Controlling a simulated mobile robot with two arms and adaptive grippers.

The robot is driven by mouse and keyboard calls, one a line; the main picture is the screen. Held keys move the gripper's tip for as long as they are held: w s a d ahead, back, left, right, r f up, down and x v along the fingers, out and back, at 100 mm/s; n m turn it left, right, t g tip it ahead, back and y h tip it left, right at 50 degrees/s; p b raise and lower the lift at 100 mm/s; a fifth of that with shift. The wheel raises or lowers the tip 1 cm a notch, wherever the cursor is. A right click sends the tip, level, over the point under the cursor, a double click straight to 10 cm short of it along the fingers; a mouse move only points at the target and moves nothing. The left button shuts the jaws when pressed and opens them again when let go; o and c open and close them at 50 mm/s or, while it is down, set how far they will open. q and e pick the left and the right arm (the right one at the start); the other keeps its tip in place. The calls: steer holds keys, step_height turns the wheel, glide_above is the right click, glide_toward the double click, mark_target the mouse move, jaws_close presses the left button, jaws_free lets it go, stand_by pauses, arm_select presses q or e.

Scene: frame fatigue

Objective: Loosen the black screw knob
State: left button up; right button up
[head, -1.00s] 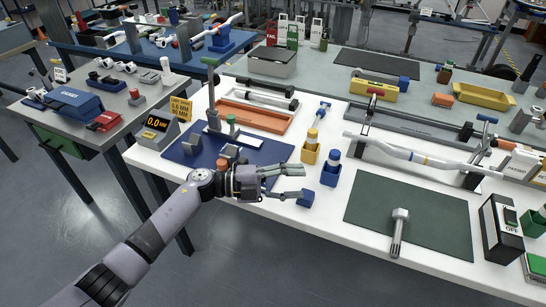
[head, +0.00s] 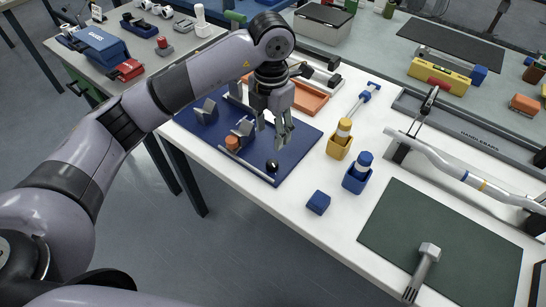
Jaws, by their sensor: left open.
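The black screw knob (head: 272,165) is a small dark ball near the front right edge of the blue mat (head: 290,171), by the end of a pale bar. A grey clamp-like block (head: 242,128) and an orange knob (head: 232,143) sit left of it on the same mat. My left gripper (head: 277,138) hangs from above with its fingers pointing down. It is open and empty, just behind the black knob in the picture and apart from it. My right gripper is not in view.
A blue cube (head: 318,202), a yellow holder (head: 340,146) and a blue holder (head: 357,178) stand right of the mat. An orange tray (head: 310,100) is behind.

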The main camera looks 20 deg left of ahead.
mark_target(272, 163)
arm_select(q)
step_height(272, 163, down, 10)
steer(key=shift+f+p, duration=0.1)
steer(key=shift+p, duration=0.45)
steer(key=shift+w+d+f, duration=0.1)
steer(key=shift+f, duration=0.65)
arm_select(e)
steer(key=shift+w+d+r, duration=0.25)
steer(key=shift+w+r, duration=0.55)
arm_select(q)
steer(key=shift+c, duration=0.2)
jaws_close()
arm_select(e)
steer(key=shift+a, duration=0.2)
